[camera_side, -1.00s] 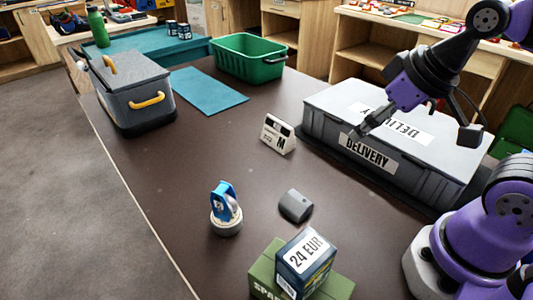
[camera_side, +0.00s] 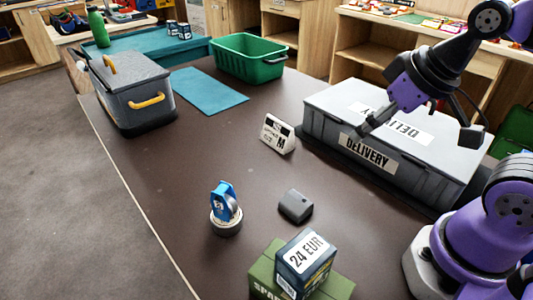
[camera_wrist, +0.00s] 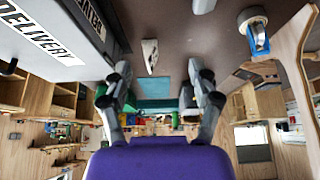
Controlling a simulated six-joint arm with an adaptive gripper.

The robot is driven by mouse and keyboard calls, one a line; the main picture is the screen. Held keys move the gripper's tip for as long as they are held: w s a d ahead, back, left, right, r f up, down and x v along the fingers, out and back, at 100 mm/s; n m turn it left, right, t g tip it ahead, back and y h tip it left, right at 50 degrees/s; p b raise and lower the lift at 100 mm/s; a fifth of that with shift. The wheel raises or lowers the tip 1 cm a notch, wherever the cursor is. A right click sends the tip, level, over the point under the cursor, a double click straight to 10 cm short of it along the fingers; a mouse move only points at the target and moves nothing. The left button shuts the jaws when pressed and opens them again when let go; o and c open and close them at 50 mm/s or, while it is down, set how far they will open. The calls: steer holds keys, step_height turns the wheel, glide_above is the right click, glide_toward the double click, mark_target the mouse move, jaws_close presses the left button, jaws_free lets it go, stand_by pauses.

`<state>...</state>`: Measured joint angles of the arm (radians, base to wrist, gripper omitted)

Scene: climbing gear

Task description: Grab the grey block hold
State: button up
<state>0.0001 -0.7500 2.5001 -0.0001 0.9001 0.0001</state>
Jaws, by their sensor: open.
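The grey block hold (camera_side: 295,206) is a small dark grey block with a rounded top. It lies on the brown table between the blue pulley and the green box; a grey piece at the top edge of the wrist view (camera_wrist: 203,5) looks like it. My gripper (camera_wrist: 160,88) is open and empty, its two fingers spread apart in the wrist view. In the side view my gripper is raised at the right, over the grey delivery box, well away from the hold and above it.
A blue pulley (camera_side: 225,205) on a round base stands left of the hold. A navy price box (camera_side: 305,262) sits on a green box (camera_side: 264,270) in front. A white card (camera_side: 278,134) stands behind. The delivery box (camera_side: 322,134) is at right. The table's left-middle is clear.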

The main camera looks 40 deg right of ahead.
steer(key=o, duration=0.3)
steer(key=g, duration=0.6)
glide_above(301, 203)
steer(key=shift+y, duration=0.3)
steer(key=f, duration=1.1)
steer(key=shift+w+d, duration=0.1)
steer(key=shift+d, duration=0.15)
steer(key=shift+a+f, duration=0.15)
steer(key=shift+f, duration=1.35)
steer(key=shift+a+f, duration=0.1)
steer(key=shift+f, duration=1.4)
